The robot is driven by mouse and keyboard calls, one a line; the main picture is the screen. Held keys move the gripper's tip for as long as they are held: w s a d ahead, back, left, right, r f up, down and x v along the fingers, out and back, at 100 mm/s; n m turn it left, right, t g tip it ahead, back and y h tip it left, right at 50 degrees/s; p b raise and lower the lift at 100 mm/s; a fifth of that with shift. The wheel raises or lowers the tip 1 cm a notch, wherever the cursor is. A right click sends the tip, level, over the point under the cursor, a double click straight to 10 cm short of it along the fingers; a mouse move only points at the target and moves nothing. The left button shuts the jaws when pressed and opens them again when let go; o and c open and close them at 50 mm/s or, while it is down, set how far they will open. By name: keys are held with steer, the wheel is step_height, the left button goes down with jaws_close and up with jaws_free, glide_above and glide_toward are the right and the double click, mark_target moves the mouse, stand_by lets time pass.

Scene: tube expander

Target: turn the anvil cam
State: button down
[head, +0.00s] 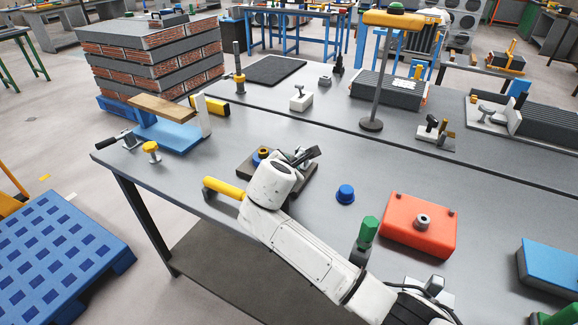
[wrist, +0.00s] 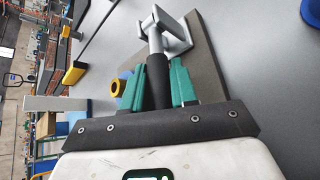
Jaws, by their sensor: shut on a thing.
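A dark base plate (head: 243,167) lies on the workbench, mostly behind my wrist in the head view. In the wrist view, a grey metal lever (wrist: 157,38) with a black grip (wrist: 158,82) stands on this plate (wrist: 208,65). No label shows which part is the anvil cam. My gripper (wrist: 156,84) has its teal fingers on both sides of the black grip and is shut on it. A yellow ring on a blue base (wrist: 118,86) sits left of the fingers; it also shows in the head view (head: 262,153). My wrist hides the fingers in the head view.
A blue knob (head: 345,194) and a red block (head: 418,226) stand to the right on the bench. A yellow-handled tool (head: 224,187) lies close left of my wrist. A tall lamp-like stand (head: 376,90) rises behind. Bare bench lies between the plate and the stand.

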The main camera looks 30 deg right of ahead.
steer(key=shift+f, duration=0.15)
steer(key=c, duration=1)
jaws_free()
steer(key=shift+o, duration=0.2)
step_height(320, 180, up, 3)
steer(key=shift+f, duration=0.1)
steer(key=s+a+r, duration=0.1)
steer(key=s+r, duration=0.9)
steer(key=s, duration=0.4)
steer(key=shift+r+p, duration=0.15)
steer(key=shift+p, duration=0.25)
